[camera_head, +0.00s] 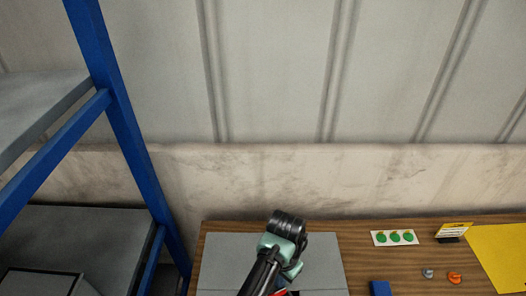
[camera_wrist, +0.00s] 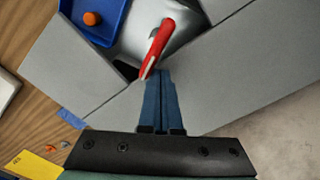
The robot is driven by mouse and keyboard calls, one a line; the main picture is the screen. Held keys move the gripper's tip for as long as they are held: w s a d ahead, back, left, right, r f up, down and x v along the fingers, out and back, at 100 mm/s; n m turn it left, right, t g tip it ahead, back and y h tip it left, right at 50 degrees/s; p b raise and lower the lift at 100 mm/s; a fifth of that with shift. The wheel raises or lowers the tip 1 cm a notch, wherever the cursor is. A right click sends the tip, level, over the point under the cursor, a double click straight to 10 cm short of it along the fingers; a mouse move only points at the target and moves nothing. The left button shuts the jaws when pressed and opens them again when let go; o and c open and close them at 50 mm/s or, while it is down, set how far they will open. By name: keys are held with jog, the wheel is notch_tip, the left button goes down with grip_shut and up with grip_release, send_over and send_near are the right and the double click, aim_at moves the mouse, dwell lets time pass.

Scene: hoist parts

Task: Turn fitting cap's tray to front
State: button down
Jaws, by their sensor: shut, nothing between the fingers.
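The orange fitting cap (camera_wrist: 92,18) sits in a blue tray (camera_wrist: 68,12) at the top left of the wrist view. The tray lies beside a light grey metal part, partly cut off by the frame edge. A red handle (camera_wrist: 158,46) sticks out over this grey part towards my gripper. My gripper (camera_wrist: 160,76) has its blue fingers shut together with nothing between them. Its tips are right by the near end of the red handle; I cannot tell whether they touch. In the head view my arm hides most of this spot, and only a bit of red (camera_head: 281,292) shows.
A grey board (camera_head: 226,262) covers the left of the wooden table. To its right are a card with green dots (camera_head: 394,238), a yellow sign (camera_head: 455,229), a yellow mat (camera_head: 503,252) and small grey and orange pieces (camera_head: 454,278). A blue-framed rack (camera_head: 122,125) stands left.

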jog(key=m, duration=0.2)
jog(key=d+m+p, duration=0.1)
jog(key=shift+s+r+m, duration=0.1)
jog(key=shift+s+m, duration=0.45)
jog(key=shift+m, duration=0.55)
jog(key=shift+w, duration=0.45)
notch_tip(320, 180, up, 6)
jog(key=p, duration=0.5)
jog(key=shift+p, duration=0.35)
